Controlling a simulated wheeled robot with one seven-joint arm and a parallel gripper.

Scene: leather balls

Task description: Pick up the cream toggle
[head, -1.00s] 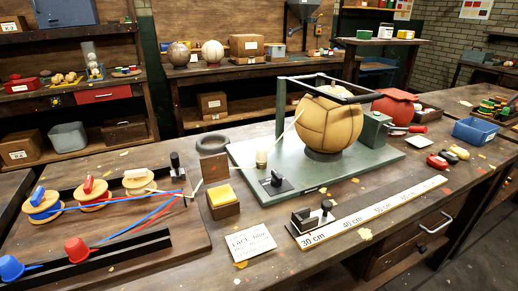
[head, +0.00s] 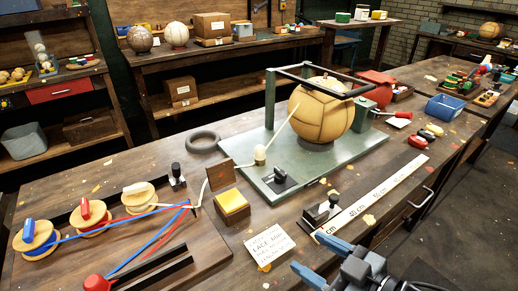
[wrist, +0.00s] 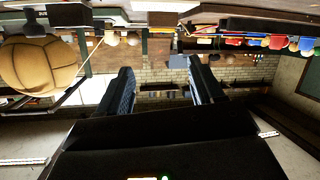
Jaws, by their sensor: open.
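The cream toggle (head: 136,188) appears to be the pale piece on top of the wooden spool at the right end of a row of three, in the head view's left part. The spool to its left carries a red toggle (head: 84,211), and the far-left one a blue toggle (head: 28,232). Coloured laces run from the spools to a small post. My gripper (head: 311,254) is at the bottom of the head view, right of and well apart from the spools. Its two blue-grey fingers are spread and empty, also in the wrist view (wrist: 160,70). I cannot make out the cream toggle in the wrist view.
A tan leather ball (head: 322,108) sits in a green stand. A yellow-topped block (head: 233,203), a lettered card (head: 269,244) and a ruler (head: 372,196) lie between the spools and my gripper's side. A dark ring (head: 204,142) lies behind. Dark strips flank the spools.

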